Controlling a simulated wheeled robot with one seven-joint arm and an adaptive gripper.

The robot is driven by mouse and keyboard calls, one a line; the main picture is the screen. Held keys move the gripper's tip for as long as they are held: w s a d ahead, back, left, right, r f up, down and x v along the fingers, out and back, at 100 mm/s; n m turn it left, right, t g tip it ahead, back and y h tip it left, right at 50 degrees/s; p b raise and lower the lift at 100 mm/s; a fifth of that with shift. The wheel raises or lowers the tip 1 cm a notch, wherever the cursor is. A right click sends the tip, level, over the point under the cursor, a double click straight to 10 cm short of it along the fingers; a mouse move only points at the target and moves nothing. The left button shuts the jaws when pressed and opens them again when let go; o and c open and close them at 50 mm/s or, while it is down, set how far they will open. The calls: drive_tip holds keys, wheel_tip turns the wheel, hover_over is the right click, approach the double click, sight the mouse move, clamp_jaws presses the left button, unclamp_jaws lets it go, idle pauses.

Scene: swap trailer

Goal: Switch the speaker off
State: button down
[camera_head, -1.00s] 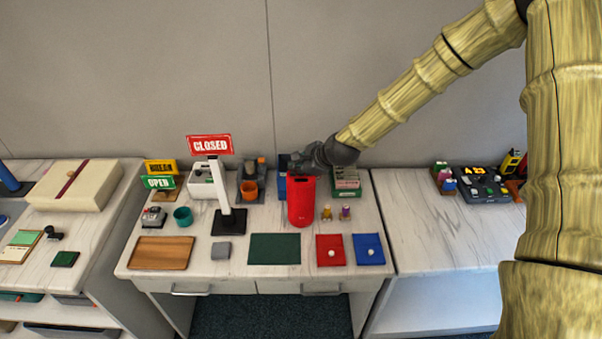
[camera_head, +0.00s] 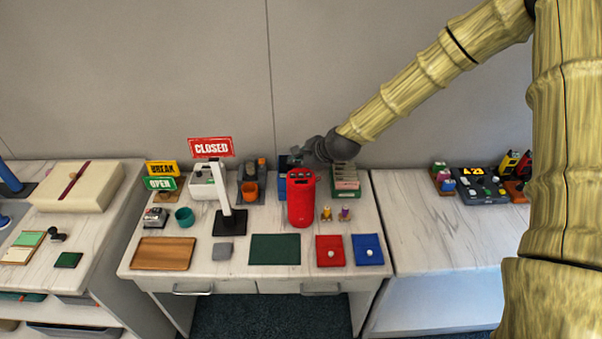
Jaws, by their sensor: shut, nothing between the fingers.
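The speaker is most likely the red upright cylinder (camera_head: 300,203) in the middle of the desk, behind the dark green mat. Small dark buttons show on its top face. My gripper (camera_head: 298,155) is dark grey and shut, with nothing in it. It is above and behind the cylinder's top, apart from it as far as I can see. The fingertips are small and partly lost against the dark things behind.
A green box (camera_head: 345,180) is behind. The green mat (camera_head: 274,249) in front is bare.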

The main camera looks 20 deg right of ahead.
sight(299, 176)
drive_tip(key=shift+r+p, duration=1)
drive_tip(key=shift+r, duration=0.85)
drive_tip(key=shift+f, duration=0.1)
